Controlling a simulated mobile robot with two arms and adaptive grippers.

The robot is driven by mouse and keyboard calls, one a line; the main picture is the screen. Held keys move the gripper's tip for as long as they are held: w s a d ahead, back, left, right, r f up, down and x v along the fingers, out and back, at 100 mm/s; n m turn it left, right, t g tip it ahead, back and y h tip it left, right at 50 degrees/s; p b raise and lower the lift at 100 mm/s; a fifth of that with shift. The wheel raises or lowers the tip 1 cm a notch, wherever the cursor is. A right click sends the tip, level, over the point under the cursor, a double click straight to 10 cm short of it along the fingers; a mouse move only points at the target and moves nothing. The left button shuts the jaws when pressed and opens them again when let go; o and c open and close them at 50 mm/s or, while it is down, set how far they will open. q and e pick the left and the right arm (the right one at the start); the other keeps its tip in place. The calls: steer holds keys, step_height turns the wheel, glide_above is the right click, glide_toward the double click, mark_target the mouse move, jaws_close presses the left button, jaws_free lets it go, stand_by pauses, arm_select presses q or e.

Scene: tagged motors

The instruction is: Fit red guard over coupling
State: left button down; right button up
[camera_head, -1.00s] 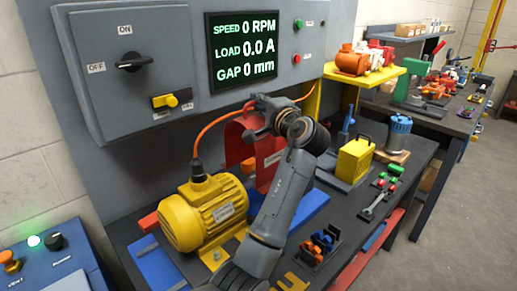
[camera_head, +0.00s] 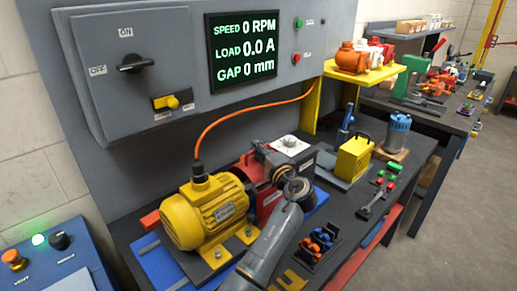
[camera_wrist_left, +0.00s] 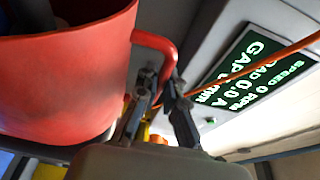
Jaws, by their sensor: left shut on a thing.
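The red guard (camera_head: 267,198) sits low between the yellow motor (camera_head: 207,215) and a grey unit with a white top (camera_head: 291,146). My left gripper (camera_head: 260,152) is above it, and my wrist hides much of the guard. In the left wrist view the guard (camera_wrist_left: 65,85) is a large curved red shell, and my left gripper (camera_wrist_left: 160,88) is shut on its red handle (camera_wrist_left: 160,42). The coupling is hidden, so I cannot tell whether the guard is fully seated. My right gripper is not in view.
An orange cable (camera_head: 235,113) runs from the motor up to the wall panel. The display (camera_head: 243,50) reads 0 RPM, 0.0 A and 0 mm.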

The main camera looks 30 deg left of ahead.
arm_select(q)
steer(key=shift+r, duration=0.1)
steer(key=c, duration=1.8)
jaws_free()
steer(key=shift+f, duration=0.2)
steer(key=o, duration=0.3)
steer(key=shift+o, duration=0.2)
steer(key=shift+s+d+r, duration=0.1)
steer(key=shift+r, duration=0.1)
